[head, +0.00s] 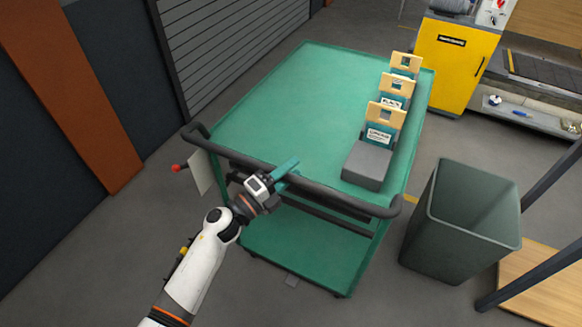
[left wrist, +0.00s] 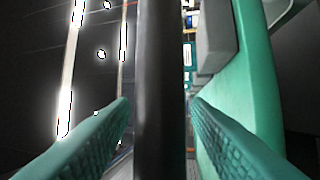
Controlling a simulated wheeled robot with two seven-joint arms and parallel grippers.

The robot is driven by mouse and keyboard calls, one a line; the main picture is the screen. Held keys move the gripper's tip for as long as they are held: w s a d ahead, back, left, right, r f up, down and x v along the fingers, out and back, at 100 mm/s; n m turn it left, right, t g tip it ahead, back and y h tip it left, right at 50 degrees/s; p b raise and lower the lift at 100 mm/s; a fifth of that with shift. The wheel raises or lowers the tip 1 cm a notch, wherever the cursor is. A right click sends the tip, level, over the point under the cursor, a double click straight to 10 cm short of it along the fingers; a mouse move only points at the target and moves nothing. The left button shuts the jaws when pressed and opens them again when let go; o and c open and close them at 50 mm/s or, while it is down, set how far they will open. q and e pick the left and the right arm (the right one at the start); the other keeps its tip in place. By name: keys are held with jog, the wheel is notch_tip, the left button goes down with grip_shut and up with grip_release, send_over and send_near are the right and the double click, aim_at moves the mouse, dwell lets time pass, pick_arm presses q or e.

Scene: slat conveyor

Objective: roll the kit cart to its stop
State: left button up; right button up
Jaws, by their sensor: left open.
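The kit cart (head: 285,100) is a green two-shelf cart in the middle of the head view, with a dark handle (head: 345,196) along its near side. My left gripper (head: 286,171) is at the handle, near its middle. In the left wrist view, the handle (left wrist: 160,80) runs upright between the two teal fingers (left wrist: 160,125), which are open with gaps beside the bar. Kit holders with tan tops (head: 387,113) and a grey block (head: 367,165) stand along the cart's right side. My right gripper is not in view. I cannot make out the cart's stop.
A dark grey bin (head: 465,220) stands close to the cart's right side. A yellow cabinet (head: 452,65) is beyond the far right corner. A slatted grey panel (head: 230,45) and dark wall line the left. Some grey floor is free left of the cart.

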pick_arm(q)
jog(key=shift+w+d, duration=0.15)
jog(key=shift+d, duration=0.1)
grip_shut()
jog(key=shift+r, duration=0.1)
